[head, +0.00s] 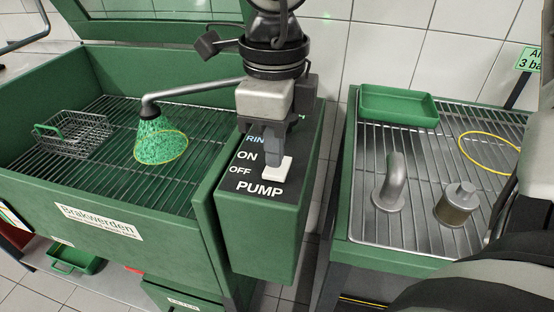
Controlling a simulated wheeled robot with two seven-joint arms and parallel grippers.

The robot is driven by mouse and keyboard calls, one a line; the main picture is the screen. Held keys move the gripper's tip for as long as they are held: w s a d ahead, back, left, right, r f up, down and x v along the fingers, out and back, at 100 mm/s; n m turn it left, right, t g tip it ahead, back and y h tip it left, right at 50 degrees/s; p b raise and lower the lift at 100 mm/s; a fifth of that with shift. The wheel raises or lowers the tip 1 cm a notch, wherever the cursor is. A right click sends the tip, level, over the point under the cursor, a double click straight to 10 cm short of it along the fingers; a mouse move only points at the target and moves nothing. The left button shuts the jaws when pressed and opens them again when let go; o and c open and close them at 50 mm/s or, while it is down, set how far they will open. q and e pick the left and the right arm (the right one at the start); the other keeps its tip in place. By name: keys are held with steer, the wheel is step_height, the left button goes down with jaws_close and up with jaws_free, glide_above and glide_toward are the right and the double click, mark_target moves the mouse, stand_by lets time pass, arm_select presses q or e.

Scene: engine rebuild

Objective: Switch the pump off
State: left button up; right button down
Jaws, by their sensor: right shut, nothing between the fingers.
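The pump switch (278,170) is a small white block on the sloping black panel of a green control box (262,235). The panel reads ON, OFF and PUMP. My right gripper (272,158) points down at the switch, shut and empty, its fingertips at or just above the white block. I cannot tell whether they touch. The fingers hide part of the panel, and whether the switch sits at ON or OFF is unclear. A speckled green spray cone (158,142) shows under the bent metal nozzle (150,108). My left gripper is not in view.
The green wash basin (120,205) has a grate and a wire basket (75,133). At right, a grated bench (395,250) holds a green tray (398,104), a bent pipe (392,185), a metal canister (457,205) and a yellow ring (490,135). A narrow gap separates box and bench.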

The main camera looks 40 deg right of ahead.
mark_target(275, 171)
steer(key=shift+f+b, duration=0.95)
steer(key=shift+b, duration=0.1)
stand_by(0.9)
steer(key=shift+r+p, duration=2.15)
steer(key=shift+r, duration=1.4)
